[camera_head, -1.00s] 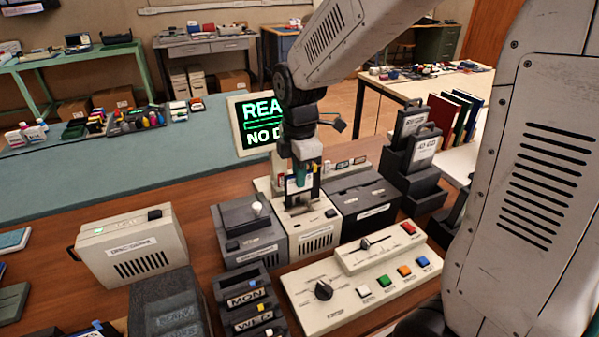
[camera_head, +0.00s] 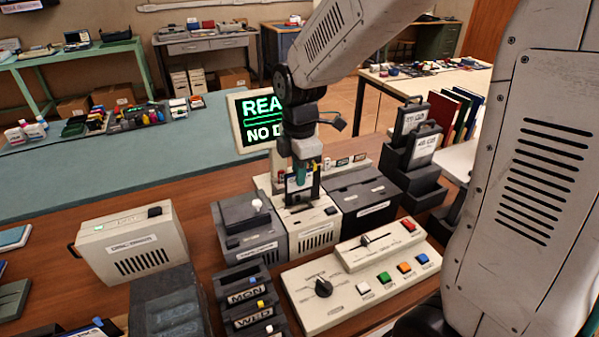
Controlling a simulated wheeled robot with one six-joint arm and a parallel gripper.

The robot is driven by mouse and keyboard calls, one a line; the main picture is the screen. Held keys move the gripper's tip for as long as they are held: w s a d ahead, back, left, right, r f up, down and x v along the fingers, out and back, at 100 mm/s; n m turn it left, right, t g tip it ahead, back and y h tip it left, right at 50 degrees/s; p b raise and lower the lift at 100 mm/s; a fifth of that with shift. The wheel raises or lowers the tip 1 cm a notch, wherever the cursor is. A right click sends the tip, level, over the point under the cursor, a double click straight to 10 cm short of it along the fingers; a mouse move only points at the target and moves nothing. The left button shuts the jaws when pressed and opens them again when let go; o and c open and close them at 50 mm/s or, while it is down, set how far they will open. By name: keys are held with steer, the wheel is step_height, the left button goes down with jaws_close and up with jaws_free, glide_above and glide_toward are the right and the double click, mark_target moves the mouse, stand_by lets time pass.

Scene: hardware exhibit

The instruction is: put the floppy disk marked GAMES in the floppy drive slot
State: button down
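My gripper (camera_head: 301,172) points down over the beige floppy drive (camera_head: 314,234) in the middle of the bench. It is shut on a dark floppy disk (camera_head: 299,184) with a pale label, held upright at the top of the drive. The label's writing is too small to read. My gripper hides the slot, so I cannot tell whether the disk's lower edge is in it. A screen (camera_head: 255,121) behind shows green text starting "REA" and "NO D", partly covered by my arm.
Dark units flank the drive, a grey one with a white knob (camera_head: 245,232) at left and a black one (camera_head: 365,198) at right. A control panel (camera_head: 355,283) stands in front. Labelled MON and WED trays (camera_head: 247,296) and a beige box (camera_head: 133,243) are at left.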

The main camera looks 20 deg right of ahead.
mark_target(299, 196)
steer(key=shift+f, duration=3.5)
steer(key=c, duration=1.6)
jaws_free()
steer(key=shift+r, duration=4)
